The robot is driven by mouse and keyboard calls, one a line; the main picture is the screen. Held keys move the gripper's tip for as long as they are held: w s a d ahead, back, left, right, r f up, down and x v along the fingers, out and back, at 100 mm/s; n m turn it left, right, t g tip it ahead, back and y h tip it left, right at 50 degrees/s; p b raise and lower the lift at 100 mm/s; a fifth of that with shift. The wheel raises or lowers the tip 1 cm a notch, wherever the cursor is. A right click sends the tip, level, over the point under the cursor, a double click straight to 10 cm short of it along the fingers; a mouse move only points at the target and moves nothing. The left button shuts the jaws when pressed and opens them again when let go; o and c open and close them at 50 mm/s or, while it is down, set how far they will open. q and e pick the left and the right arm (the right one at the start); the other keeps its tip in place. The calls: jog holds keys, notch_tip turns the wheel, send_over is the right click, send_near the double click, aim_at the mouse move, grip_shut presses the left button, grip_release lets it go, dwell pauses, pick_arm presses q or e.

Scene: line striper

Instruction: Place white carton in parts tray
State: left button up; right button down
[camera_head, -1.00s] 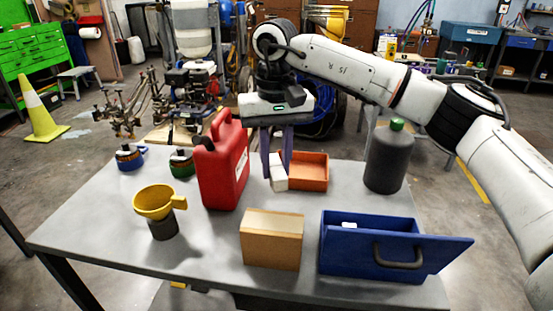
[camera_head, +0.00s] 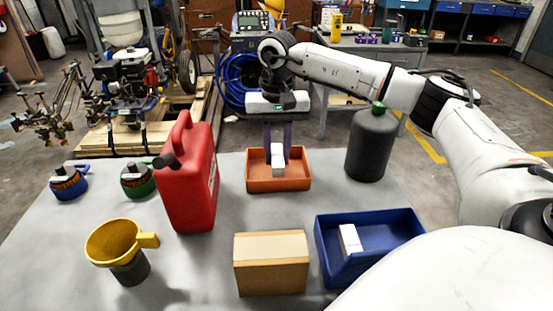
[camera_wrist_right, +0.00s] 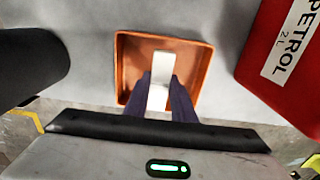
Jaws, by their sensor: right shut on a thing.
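The white carton (camera_head: 278,158) is between the fingers of my right gripper (camera_head: 277,150), which is shut on it. It also shows in the right wrist view (camera_wrist_right: 160,82), between the two purple fingers (camera_wrist_right: 160,92). The carton is upright over the orange parts tray (camera_head: 262,184). In the right wrist view the tray's walls (camera_wrist_right: 123,65) surround it. I cannot tell whether the carton touches the tray floor. The tray holds nothing else that I can see. My left gripper is not in view.
A red petrol can (camera_head: 190,185) stands left of the tray and a dark grey bottle (camera_head: 371,148) right of it. In front are a cardboard box (camera_head: 270,265) and a blue bin (camera_head: 385,235) with a white block (camera_head: 349,239) in it. A yellow funnel (camera_head: 115,240) stands front left.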

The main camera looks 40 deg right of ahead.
aim_at(277, 155)
jog(key=shift+f, duration=1.35)
jog(key=shift+f, duration=0.15)
jog(key=c, duration=1.5)
grip_release()
notch_tip(277, 155, up, 12)
jog(key=shift+r, duration=0.2)
